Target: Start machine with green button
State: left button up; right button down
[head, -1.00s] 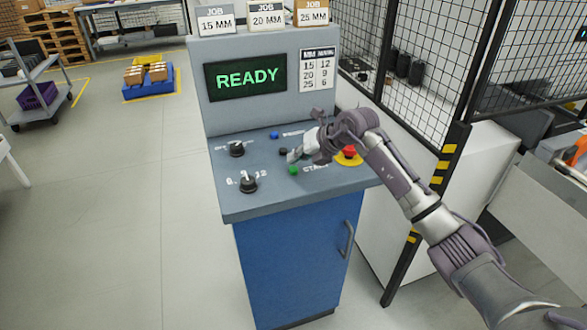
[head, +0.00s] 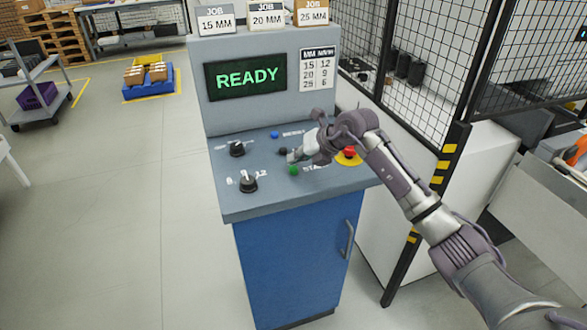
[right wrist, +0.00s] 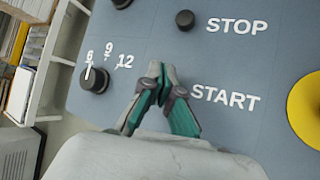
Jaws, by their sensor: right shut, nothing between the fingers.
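The green START button (head: 293,170) sits on the sloped grey panel (head: 235,202) of the machine console in the head view. My right gripper (head: 291,156) is over the panel, just above and behind the green button in the picture. Its fingers are shut and empty; I cannot tell their exact height over the panel. In the right wrist view the shut fingertips (right wrist: 162,72) are left of the START label (right wrist: 225,97), and the green button appears hidden behind the gripper. The console screen (head: 245,78) reads READY. My left gripper is not in view.
The black STOP button (right wrist: 185,20) is close to the fingers. A red emergency stop (head: 349,152) on a yellow disc is right of them, partly behind my arm. Two black knobs (head: 248,184) (head: 237,149) and a blue button (head: 274,134) are on the panel. A mesh fence (head: 425,60) stands right.

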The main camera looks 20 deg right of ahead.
jog(key=shift+f, duration=0.3)
